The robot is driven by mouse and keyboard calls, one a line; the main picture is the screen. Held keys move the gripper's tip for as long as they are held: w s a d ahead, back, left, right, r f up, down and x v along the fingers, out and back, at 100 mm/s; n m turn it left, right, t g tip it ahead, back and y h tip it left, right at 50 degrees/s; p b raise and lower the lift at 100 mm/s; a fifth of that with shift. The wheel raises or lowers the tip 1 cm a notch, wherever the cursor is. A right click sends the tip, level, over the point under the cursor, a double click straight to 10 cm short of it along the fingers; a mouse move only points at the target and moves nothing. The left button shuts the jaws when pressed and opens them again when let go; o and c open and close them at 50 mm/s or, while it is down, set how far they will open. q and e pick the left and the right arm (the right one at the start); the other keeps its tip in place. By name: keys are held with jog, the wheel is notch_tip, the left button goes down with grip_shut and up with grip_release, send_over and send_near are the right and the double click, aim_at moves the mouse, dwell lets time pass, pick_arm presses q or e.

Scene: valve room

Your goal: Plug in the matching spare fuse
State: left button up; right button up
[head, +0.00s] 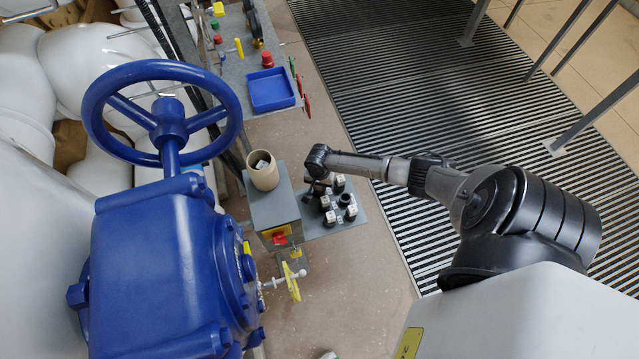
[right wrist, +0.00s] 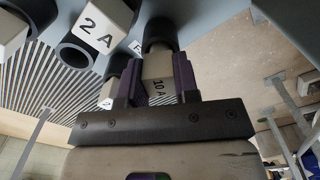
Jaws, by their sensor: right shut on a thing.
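My right gripper (right wrist: 157,82) is shut on a white fuse marked 10 A (right wrist: 158,68). The fuse's far end meets a black round socket (right wrist: 160,32); I cannot tell how deep it sits. A fuse marked 2 A (right wrist: 103,27) is beside it, and an open black socket (right wrist: 76,54) shows to the left. In the head view my right gripper (head: 319,186) is over the left part of the grey fuse panel (head: 318,229), which bears several white fuses in black sockets. The held fuse is mostly hidden there. My left gripper is out of view.
A beige cup (head: 263,178) with a white piece inside stands on a grey box (head: 272,211) left of the panel. A red switch (head: 279,238) is on the box's front. A large blue handwheel valve (head: 160,265) fills the left. A blue tray (head: 271,90) lies behind.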

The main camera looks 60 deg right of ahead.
jog(key=shift+f, duration=0.3)
dwell(0.5)
jog(key=o, duration=1.5)
jog(key=shift+c, duration=0.2)
